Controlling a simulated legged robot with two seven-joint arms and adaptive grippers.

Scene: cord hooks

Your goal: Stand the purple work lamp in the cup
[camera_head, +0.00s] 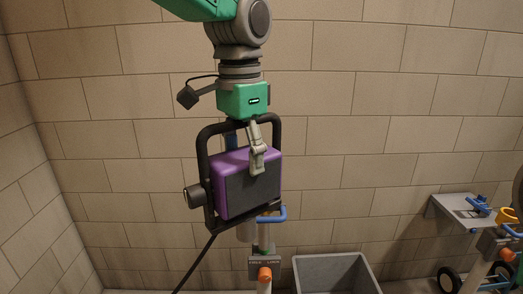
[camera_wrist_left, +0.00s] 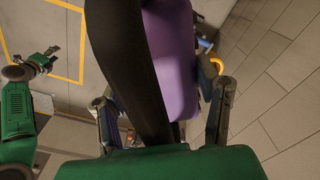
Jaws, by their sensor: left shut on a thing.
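The purple work lamp (camera_head: 232,178) has a dark front face and a black tube frame (camera_head: 203,150), and hangs upright in the middle of the head view. My left gripper (camera_head: 250,150) comes from above and is shut on the lamp at the top of its frame. The left wrist view shows the lamp's purple side (camera_wrist_left: 172,55) and a black frame bar between the left fingers. My right gripper (camera_wrist_left: 42,62) is small in the left wrist view.
A blue hook (camera_head: 272,216) and a post with a dark plate (camera_head: 264,264) and orange knob (camera_head: 264,274) stand under the lamp. A grey bin (camera_head: 335,262) is right of them. A shelf (camera_head: 460,210) with blue and orange items is far right. A cord (camera_head: 195,263) trails down left.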

